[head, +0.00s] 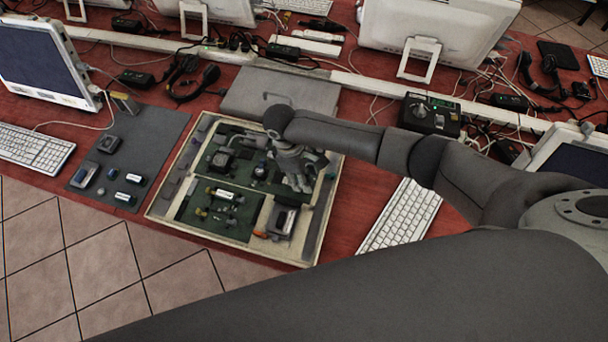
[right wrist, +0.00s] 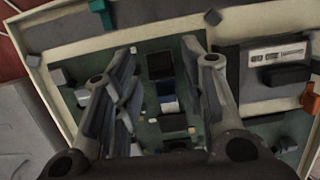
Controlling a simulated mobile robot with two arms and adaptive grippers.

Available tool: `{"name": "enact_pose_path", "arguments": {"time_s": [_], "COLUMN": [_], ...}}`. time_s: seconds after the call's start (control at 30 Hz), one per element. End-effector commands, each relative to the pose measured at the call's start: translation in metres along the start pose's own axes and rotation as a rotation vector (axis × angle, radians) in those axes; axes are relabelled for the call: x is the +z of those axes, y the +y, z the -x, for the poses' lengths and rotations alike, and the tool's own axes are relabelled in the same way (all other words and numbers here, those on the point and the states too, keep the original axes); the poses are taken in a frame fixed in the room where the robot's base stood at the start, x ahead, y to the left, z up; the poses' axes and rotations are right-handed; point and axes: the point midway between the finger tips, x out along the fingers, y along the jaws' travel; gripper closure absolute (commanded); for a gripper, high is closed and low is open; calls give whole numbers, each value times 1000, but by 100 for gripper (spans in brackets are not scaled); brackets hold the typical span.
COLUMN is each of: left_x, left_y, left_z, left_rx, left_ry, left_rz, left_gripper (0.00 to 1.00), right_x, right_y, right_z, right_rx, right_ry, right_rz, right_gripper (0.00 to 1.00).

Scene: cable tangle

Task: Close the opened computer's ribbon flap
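The opened computer (head: 156,208) is a flat, pale-rimmed case with green boards inside, lying on the red desk. My right gripper (head: 298,180) reaches in from the right and hangs over the upper right of its board. In the right wrist view the right gripper (right wrist: 160,55) is open, with its two fingers apart over the board. Between the fingers lies a small blue and white part (right wrist: 167,103), with a dark square part (right wrist: 160,66) beside it. I cannot tell for certain which part is the ribbon flap, or whether the fingers touch anything. My left gripper is out of view.
A grey mat (head: 150,130) with several loose parts lies left of the computer. A closed grey case (head: 310,90) lies behind it. A white keyboard (head: 400,215) is to the right. Cables and monitors crowd the back. An orange clip (right wrist: 311,101) shows at the right of the wrist view.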

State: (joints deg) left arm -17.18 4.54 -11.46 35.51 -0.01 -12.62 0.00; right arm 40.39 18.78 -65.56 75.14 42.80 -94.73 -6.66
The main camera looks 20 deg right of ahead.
Motion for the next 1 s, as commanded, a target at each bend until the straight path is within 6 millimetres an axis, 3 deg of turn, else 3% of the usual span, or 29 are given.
{"name": "enact_pose_path", "arguments": {"time_s": [0.27, 0.8, 1.0], "left_x": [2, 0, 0], "left_y": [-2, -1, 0], "left_z": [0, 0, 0], "left_rx": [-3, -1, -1], "left_ry": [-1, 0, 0], "left_rz": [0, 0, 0], "left_gripper": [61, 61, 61], "right_x": [0, -1, -1], "right_y": [0, 0, 0], "right_z": [5, 104, 119], "right_rx": [0, 1, 0], "right_ry": [0, 3, 0], "right_rz": [0, 0, 0], "right_gripper": [61, 61, 61]}}
